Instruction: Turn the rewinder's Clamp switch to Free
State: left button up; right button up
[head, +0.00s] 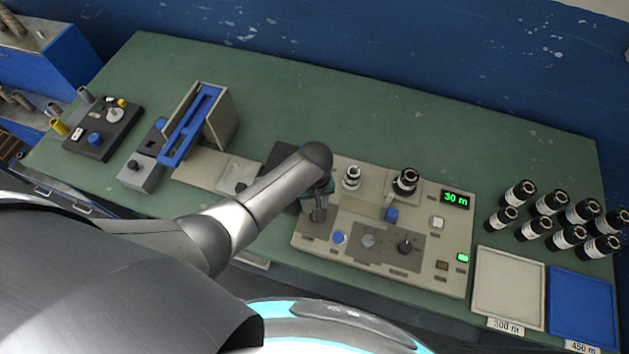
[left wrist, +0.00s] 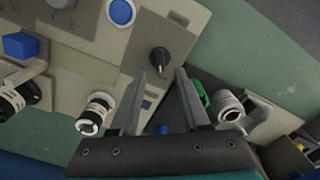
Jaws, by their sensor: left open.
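The rewinder (head: 330,262) is a beige console on the green table. My left gripper (head: 318,214) hangs over its left end, pointing down. In the left wrist view its open fingers (left wrist: 159,76) are apart with nothing held. A small black switch knob (left wrist: 159,60) stands on the beige panel just beyond the fingertips, roughly in line with the gap between them. The gripper hides this knob in the head view. Labels near it are too small to read, so I cannot confirm it is the Clamp switch or its setting. My right gripper is not in view.
A blue button (head: 339,238), a grey dial (head: 368,241) and a black knob (head: 404,246) sit right of the gripper. Two spindles (head: 351,178) (head: 405,181) rise behind. Several black rolls (head: 549,202) and two trays (head: 509,283) (head: 582,308) stand at right.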

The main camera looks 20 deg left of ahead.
pick_arm(q)
notch_tip(320, 180, up, 2)
jog(key=shift+r+p, duration=0.1)
jog(key=shift+p, duration=0.2)
jog(key=shift+r, duration=0.25)
notch_tip(320, 180, up, 9)
jog(key=shift+f, duration=0.1)
dwell(0.4)
